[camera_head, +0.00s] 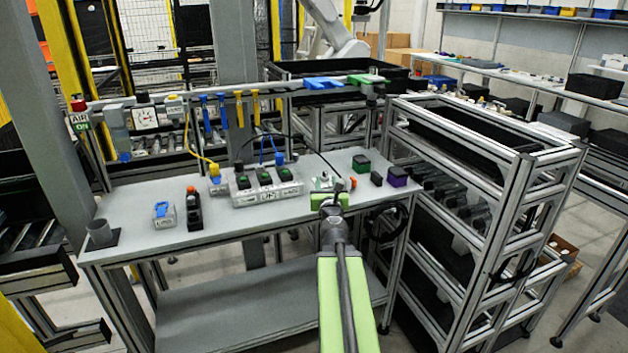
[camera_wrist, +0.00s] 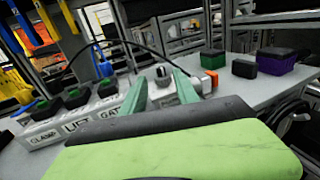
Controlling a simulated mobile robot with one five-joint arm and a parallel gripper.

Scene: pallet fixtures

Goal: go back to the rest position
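My gripper (camera_head: 328,192) is at the end of my raised green arm, over the right half of the grey workbench (camera_head: 135,215). In the wrist view its two green fingers (camera_wrist: 160,82) stand apart with nothing held between them. A small light box with a grey knob (camera_wrist: 163,72) shows beyond the gap between the fingers. An orange-red button (camera_wrist: 209,80) is at that box's right side. The lower part of the box is partly hidden by the fingers.
A switch box (camera_head: 265,190) labelled CLAMP, LIFT and GATE stands left of my gripper. Green (camera_head: 361,164), black (camera_head: 376,179) and purple (camera_head: 397,177) blocks lie to its right. A metal rack (camera_head: 480,150) stands right of the bench. A blue-topped block (camera_head: 163,213) and black device (camera_head: 193,208) are left.

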